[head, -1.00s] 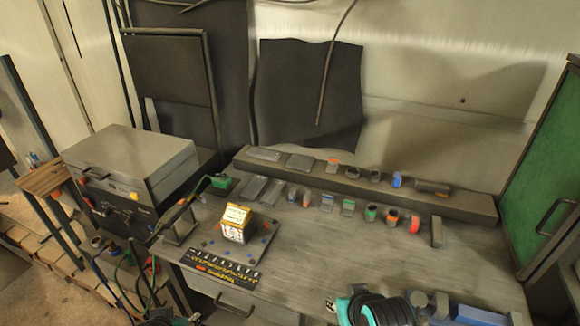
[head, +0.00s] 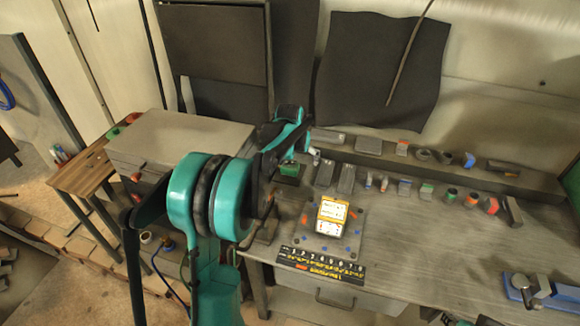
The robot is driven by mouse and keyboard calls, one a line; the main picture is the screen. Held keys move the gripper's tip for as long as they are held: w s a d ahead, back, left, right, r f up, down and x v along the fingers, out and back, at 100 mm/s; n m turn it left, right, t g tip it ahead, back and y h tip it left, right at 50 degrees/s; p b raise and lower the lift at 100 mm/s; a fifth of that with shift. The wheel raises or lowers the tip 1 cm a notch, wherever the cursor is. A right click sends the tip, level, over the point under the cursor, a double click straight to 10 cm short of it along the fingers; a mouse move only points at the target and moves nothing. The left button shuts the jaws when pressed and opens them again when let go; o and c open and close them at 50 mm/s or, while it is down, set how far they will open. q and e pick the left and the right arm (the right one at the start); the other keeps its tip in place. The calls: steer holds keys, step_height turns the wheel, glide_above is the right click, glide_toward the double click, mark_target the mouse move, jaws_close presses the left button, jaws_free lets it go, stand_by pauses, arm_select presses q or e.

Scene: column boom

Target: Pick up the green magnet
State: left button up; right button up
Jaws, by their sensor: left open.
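A small block with a green top (head: 290,168) sits at the back left of the workbench (head: 400,240), just right of the grey box. It looks like the green magnet, but it is too small to be sure. My left gripper (head: 306,146) is open, above and just right of this block. Its fingers are small and partly hidden by my own arm, and I see nothing held. Whether it touches the block I cannot tell. My right gripper is not in view.
A yellow-and-white box (head: 332,216) stands on a plate with small orange and blue pieces. Several small parts line the bench and a raised rear ledge (head: 440,172). A grey box (head: 175,138) stands left. A blue-grey vise (head: 540,290) is at right. The bench's middle is clear.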

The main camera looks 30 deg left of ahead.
arm_select(q)
glide_above(289, 163)
steer(key=s+d, duration=0.2)
steer(key=shift+g, duration=0.4)
step_height(289, 163, down, 7)
steer(key=shift+a+r+p, duration=0.15)
steer(key=shift+r+p, duration=0.05)
steer(key=shift+p, duration=0.2)
steer(key=x, duration=0.2)
steer(key=b+x, duration=0.1)
steer(key=x, duration=0.2)
steer(key=a+b+x, duration=0.1)
steer(key=x, duration=0.2)
steer(key=shift+s+f, duration=0.15)
steer(key=shift+d, duration=0.1)
steer(key=shift+c, duration=0.5)
steer(key=c, duration=1.5)
steer(key=shift+c, duration=0.7)
steer(key=shift+r, duration=0.25)
